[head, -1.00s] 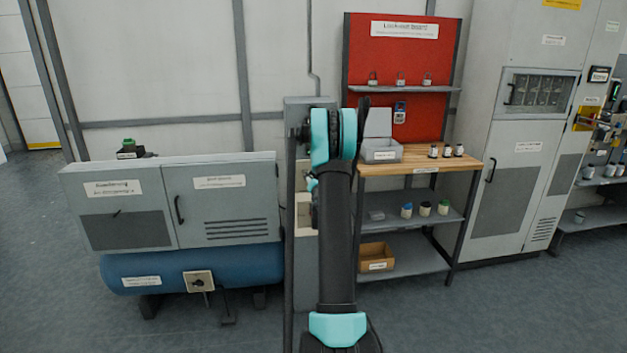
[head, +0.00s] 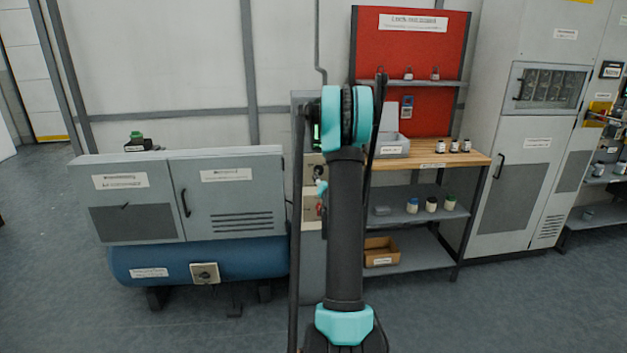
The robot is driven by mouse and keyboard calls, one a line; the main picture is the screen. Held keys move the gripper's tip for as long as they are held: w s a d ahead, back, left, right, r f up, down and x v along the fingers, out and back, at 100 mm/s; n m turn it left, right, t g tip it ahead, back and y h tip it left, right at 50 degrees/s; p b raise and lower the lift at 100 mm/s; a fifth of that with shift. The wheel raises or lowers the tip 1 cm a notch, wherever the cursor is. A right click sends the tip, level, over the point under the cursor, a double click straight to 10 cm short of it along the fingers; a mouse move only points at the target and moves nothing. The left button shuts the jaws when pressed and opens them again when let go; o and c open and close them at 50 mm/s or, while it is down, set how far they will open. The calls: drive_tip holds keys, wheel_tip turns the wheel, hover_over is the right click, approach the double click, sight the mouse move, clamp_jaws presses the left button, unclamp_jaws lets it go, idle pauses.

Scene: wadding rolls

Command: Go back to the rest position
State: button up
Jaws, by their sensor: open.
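My arm rises upright in the middle of the head view, with dark links and teal joint covers. Its upper joint stands in front of a grey cabinet or column and the left side of the workbench. My gripper cannot be made out; it is hidden behind the arm or out of the picture.
A grey compressor unit (head: 231,191) with a blue tank (head: 240,259) stands left. A wooden-topped workbench (head: 463,160) with shelves and a red lock-out board (head: 420,54) stands right of the arm, beside a tall grey cabinet (head: 520,185). The floor in front (head: 200,330) is clear.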

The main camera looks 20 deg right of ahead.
drive_tip(key=shift+a, duration=0.1)
drive_tip(key=s+a+n+g+y, duration=0.2)
drive_tip(key=s+a, duration=0.3)
drive_tip(key=a, duration=0.3)
drive_tip(key=s+a+r+n+g+y, duration=0.1)
drive_tip(key=s+a+n+y, duration=0.2)
drive_tip(key=a, duration=0.5)
drive_tip(key=s+a+n+g+y, duration=0.1)
drive_tip(key=s+a+n+g, duration=0.1)
drive_tip(key=s+a, duration=0.5)
drive_tip(key=s+a+f+n+g, duration=0.1)
drive_tip(key=s+f+g, duration=0.1)
drive_tip(key=s, duration=0.7)
drive_tip(key=s+a+f+g+h, duration=0.1)
drive_tip(key=s+a+f+g, duration=0.1)
drive_tip(key=s, duration=0.7)
drive_tip(key=s+a+f+n+g, duration=0.1)
drive_tip(key=s+a+f+g, duration=0.1)
drive_tip(key=s, duration=0.8)
wheel_tip(320, 180, down, 3)
drive_tip(key=shift+a+r+n+g+h, duration=0.15)
drive_tip(key=shift+n+g+h, duration=0.15)
drive_tip(key=shift+g, duration=0.2)
